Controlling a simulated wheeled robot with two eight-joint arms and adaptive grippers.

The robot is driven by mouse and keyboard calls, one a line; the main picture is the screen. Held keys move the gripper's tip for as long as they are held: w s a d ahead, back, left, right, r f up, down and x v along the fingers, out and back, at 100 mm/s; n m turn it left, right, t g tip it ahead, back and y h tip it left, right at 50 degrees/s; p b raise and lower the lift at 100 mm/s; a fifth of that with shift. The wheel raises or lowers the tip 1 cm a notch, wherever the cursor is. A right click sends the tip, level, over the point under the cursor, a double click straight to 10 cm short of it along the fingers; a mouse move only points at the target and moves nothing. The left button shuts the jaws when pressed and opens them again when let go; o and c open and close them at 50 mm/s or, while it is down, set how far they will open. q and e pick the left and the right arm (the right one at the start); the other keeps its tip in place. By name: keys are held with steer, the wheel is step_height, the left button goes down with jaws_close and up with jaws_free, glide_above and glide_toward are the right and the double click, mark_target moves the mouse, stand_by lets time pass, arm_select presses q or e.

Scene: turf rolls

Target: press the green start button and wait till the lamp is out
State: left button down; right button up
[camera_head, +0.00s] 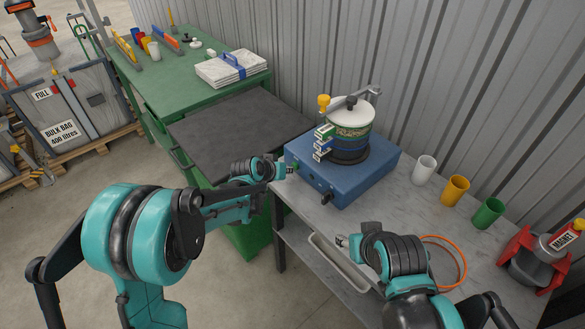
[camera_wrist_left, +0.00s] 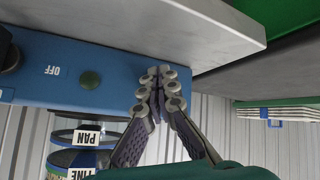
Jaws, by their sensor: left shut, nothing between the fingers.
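The blue machine base (camera_head: 345,170) stands on the grey bench and carries a stack of sieves (camera_head: 350,130) under a white lid. In the left wrist view its front panel (camera_wrist_left: 115,95) shows a dark green round button (camera_wrist_left: 90,80) beside the word OFF. My left gripper (camera_head: 286,170) is shut and empty, close to the panel's left end. In the left wrist view its fingertips (camera_wrist_left: 162,78) lie right of the button, with a gap in the picture. No lit lamp can be made out. My right gripper (camera_head: 342,241) is over the bench's front edge; its finger state is unclear.
White (camera_head: 424,170), orange (camera_head: 455,190) and green (camera_head: 488,213) cups stand right of the machine. A magnet device (camera_head: 540,262) and an orange ring (camera_head: 462,262) are farther right. A dark-topped surface (camera_head: 235,130) and green table (camera_head: 150,80) lie left.

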arm_select(q)
steer(key=shift+w+d, duration=0.1)
steer(key=shift+d, duration=0.05)
stand_by(0.4)
steer(key=shift+s+a, duration=0.55)
steer(key=shift+a, duration=0.25)
steer(key=s+a, duration=0.1)
steer(key=a, duration=0.1)
steer(key=s+a, duration=0.2)
stand_by(0.3)
stand_by(0.6)
